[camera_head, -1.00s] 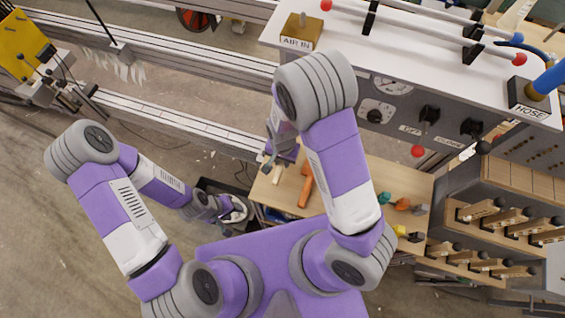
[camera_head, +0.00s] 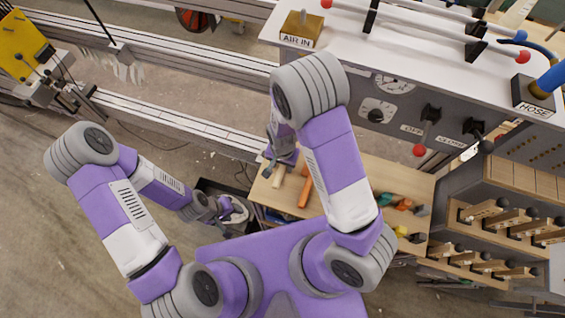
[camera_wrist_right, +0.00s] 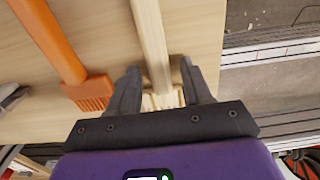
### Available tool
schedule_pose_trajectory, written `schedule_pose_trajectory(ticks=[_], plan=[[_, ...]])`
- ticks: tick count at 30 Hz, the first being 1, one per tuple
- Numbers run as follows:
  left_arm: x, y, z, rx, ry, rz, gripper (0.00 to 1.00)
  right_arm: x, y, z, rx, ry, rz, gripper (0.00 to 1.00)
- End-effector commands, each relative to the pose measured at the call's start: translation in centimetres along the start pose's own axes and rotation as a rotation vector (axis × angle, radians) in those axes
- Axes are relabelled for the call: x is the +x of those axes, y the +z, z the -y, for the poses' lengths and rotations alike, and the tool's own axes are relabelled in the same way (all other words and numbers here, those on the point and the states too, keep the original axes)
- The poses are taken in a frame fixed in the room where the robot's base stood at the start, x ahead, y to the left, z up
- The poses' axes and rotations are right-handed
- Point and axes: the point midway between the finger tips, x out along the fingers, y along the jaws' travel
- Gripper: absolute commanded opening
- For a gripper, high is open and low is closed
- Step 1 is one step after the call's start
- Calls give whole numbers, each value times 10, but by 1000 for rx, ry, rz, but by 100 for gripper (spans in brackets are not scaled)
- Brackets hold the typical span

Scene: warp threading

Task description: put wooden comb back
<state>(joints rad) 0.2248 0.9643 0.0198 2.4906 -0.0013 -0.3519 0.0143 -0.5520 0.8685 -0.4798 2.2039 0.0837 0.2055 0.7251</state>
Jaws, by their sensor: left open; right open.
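The wooden comb (camera_wrist_right: 152,42) is pale, with a long handle and short teeth. It lies on the wooden table top. In the right wrist view my right gripper (camera_wrist_right: 161,75) is open, with one finger on each side of the comb near its toothed end. A gap shows on both sides of the handle. In the head view the right gripper (camera_head: 267,168) is at the table's left part, beside the comb (camera_head: 279,177). My left gripper (camera_head: 228,213) is open, low at the dark bin; its fingertips are hard to make out.
An orange brush-like tool (camera_head: 305,190) lies beside the comb; it also shows in the right wrist view (camera_wrist_right: 60,50). Several small coloured items lie at the table's right (camera_head: 400,203). The machine panel (camera_head: 390,95) stands behind. The dark bin (camera_head: 205,187) is left of the table.

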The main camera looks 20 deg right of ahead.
Motion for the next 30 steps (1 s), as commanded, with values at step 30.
schedule_pose_trajectory(ticks=[30], plan=[[-35,2,-13,0,0,0,43,-124,0,0,0,0,0,49]])
